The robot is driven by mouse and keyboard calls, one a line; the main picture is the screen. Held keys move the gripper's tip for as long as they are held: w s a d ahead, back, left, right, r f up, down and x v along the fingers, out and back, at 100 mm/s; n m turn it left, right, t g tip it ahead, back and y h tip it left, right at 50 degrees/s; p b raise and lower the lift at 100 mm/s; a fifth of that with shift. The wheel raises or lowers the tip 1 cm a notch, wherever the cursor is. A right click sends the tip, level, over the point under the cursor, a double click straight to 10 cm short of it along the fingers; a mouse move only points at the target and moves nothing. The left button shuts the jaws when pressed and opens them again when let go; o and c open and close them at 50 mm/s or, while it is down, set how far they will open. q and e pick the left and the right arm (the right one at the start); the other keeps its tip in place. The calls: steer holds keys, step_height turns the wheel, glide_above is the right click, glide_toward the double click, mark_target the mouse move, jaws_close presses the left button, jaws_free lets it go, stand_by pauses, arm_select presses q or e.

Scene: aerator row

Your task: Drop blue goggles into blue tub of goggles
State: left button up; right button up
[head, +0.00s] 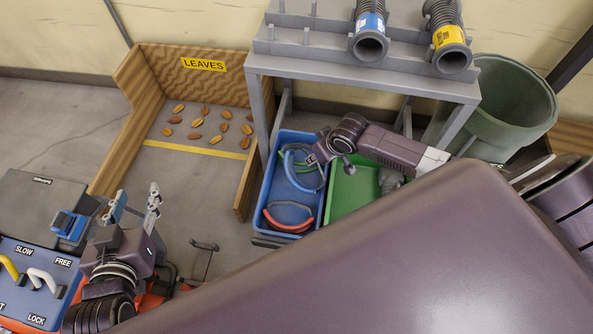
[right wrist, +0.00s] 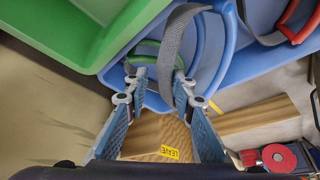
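The blue tub (head: 270,188) stands under the grey bench. Red goggles (head: 287,222) lie at its near end. Blue goggles (head: 290,172) are at its far end, partly beside a green pair (head: 302,162). My right gripper (head: 318,158) is low over the tub's far right side. In the right wrist view its fingers (right wrist: 160,82) are apart, with a green frame behind the tips. A blue frame (right wrist: 226,50) and a grey strap (right wrist: 172,55) are beside them, with the strap close to the right finger. My left gripper (head: 137,208) is open and empty.
A green tub (head: 345,205) stands right of the blue one. The bench (head: 360,80) overhangs both and carries two hoses. A wooden LEAVES bay (head: 205,66) is at left. A lever panel (head: 35,270) is near my left gripper. A green bin (head: 505,105) stands at right.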

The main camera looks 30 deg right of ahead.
steer(key=shift+r, duration=0.1)
steer(key=v, duration=1.1)
steer(key=shift+s+r, duration=0.2)
steer(key=shift+r, duration=0.15)
